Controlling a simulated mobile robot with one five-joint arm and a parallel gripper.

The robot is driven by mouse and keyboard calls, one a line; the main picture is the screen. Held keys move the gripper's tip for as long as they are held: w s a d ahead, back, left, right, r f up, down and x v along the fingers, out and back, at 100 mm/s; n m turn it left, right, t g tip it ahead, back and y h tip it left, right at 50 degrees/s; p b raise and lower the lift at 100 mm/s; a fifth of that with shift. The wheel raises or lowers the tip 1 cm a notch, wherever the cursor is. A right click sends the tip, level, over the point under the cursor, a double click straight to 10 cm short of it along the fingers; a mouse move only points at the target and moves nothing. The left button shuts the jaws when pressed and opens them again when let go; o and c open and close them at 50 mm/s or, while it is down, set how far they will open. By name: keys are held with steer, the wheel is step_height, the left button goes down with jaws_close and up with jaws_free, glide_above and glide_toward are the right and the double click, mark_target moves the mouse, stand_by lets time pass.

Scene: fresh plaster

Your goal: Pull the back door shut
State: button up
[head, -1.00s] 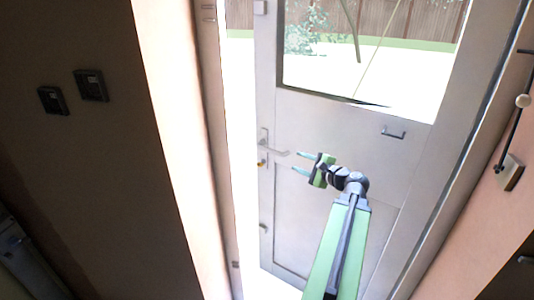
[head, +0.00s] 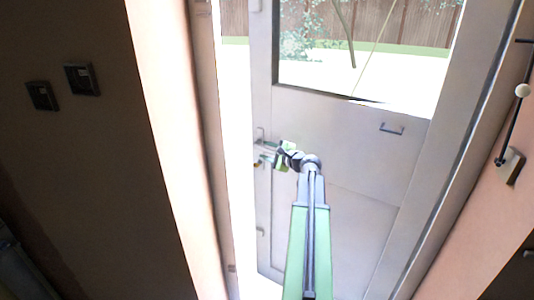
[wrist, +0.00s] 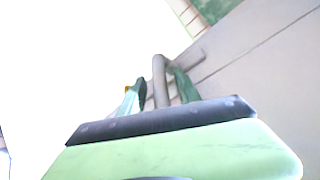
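The back door (head: 345,150) is pale grey with a window in its upper half. It stands ajar, with a bright gap between its left edge and the door frame (head: 208,150). Its lever handle (head: 261,136) is near the left edge, partly hidden by my gripper (head: 262,155). In the wrist view my gripper (wrist: 157,90) has its two green fingers apart, one on each side of the grey handle bar (wrist: 159,75). I cannot tell whether either finger touches the bar.
A small pull handle (head: 392,129) sits on the door below the window. Two dark switches (head: 82,78) are on the shaded left wall. A fence and greenery show outside.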

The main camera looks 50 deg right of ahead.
jaws_close()
stand_by(1.4)
